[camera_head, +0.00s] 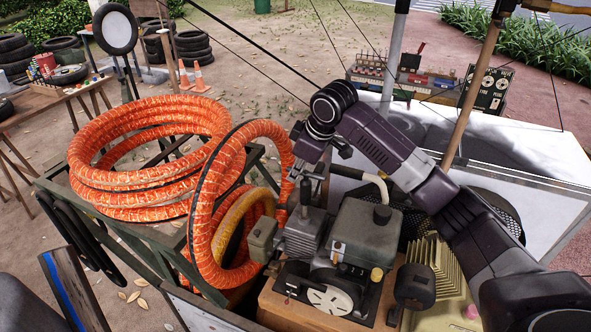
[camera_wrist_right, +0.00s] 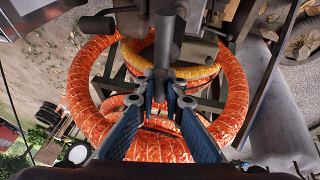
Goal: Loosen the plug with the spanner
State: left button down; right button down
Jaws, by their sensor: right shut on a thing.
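My right gripper (camera_head: 302,172) reaches in from the right, above the compressor (camera_head: 367,235). In the right wrist view its two blue-padded fingers (camera_wrist_right: 166,100) are closed around the end of a grey metal piece, which looks like the spanner (camera_wrist_right: 164,78). In the head view a short upright grey shaft (camera_head: 305,196) stands under the gripper, at the left end of the compressor. I cannot tell where the spanner ends and the shaft begins. The plug cannot be made out; the gripper and engine parts may cover it. My left gripper is not in view.
Orange ribbed hose (camera_head: 150,125) lies coiled on a dark frame left of the compressor, with one loop standing close to my gripper. A white panel (camera_head: 520,185) lies behind my right arm. A wooden table (camera_head: 65,92) stands at far left.

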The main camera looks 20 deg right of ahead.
jog(key=shift+f+b, duration=0.55)
jog(key=shift+f, duration=2.4)
jog(key=shift+f, duration=0.1)
jog(key=n, duration=0.1)
jog(key=n+y+p, duration=0.1)
jog(key=shift+s+a+n, duration=0.2)
jog(key=shift+s+n, duration=0.05)
jog(key=shift+n, duration=0.15)
jog(key=shift+s+a+n+g+y, duration=0.15)
jog(key=shift+n+g+y, duration=0.15)
jog(key=shift+n, duration=0.4)
jog(key=shift+s+n+g+y, duration=0.2)
jog(key=shift+n+y, duration=0.2)
jog(key=shift+n, duration=0.3)
